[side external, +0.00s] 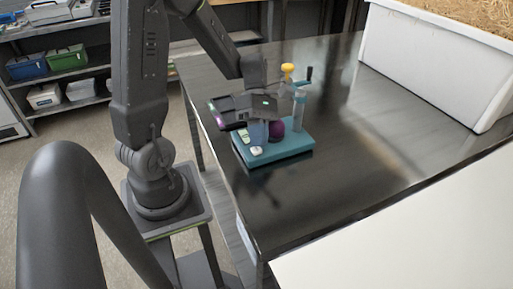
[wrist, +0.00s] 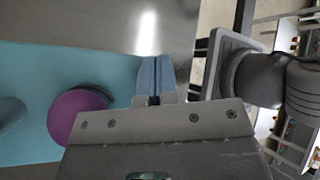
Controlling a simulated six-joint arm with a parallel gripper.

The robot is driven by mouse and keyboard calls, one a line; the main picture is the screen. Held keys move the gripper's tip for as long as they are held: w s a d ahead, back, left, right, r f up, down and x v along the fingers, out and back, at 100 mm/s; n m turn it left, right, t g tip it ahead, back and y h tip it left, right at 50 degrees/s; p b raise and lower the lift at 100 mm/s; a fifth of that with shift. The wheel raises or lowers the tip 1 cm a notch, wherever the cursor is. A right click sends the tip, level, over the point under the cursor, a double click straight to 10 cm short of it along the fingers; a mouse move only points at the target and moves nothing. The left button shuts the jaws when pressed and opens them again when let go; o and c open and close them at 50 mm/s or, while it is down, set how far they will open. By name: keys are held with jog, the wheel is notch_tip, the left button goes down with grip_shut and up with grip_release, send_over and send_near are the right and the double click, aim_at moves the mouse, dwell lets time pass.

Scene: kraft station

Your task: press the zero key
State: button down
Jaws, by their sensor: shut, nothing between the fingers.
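A teal base plate (side external: 290,149) lies on the dark table and carries several controls. Small pale key-like pieces (side external: 256,151) sit at its left end; I cannot read any marking, so I cannot tell which is the zero key. My gripper (side external: 257,142) points down over that end, its blue fingers just behind the pale pieces. I cannot tell whether they touch anything. In the wrist view the fingers (wrist: 155,76) are shut together and empty, at the right edge of the teal plate (wrist: 60,62). No key shows there.
A purple ball (side external: 277,130) stands on the plate beside my gripper. A post with a crank (side external: 299,105) and a yellow knob (side external: 287,67) rise behind. A large white bin (side external: 425,60) stands at the back right. The table's middle is clear.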

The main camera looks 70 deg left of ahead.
aim_at(259, 149)
jog(key=shift+r, duration=0.15)
jog(key=shift+r, duration=2.45)
jog(key=shift+s+d+r+m, duration=0.1)
jog(key=shift+d+m, duration=0.05)
jog(key=shift+m, duration=0.35)
jog(key=s+d+r+m+t+y, duration=0.2)
jog(key=r+m+t+y, duration=0.1)
jog(key=m, duration=0.8)
jog(key=s+d+r+m+t+y, duration=0.2)
jog(key=d+r+m+t+y, duration=0.1)
jog(key=m, duration=0.8)
jog(key=r+t+y, duration=0.1)
jog(key=t+y, duration=0.1)
jog(key=shift+d+t+y, duration=0.25)
jog(key=shift+t+y, duration=0.05)
jog(key=c, duration=1.8)
grip_release()
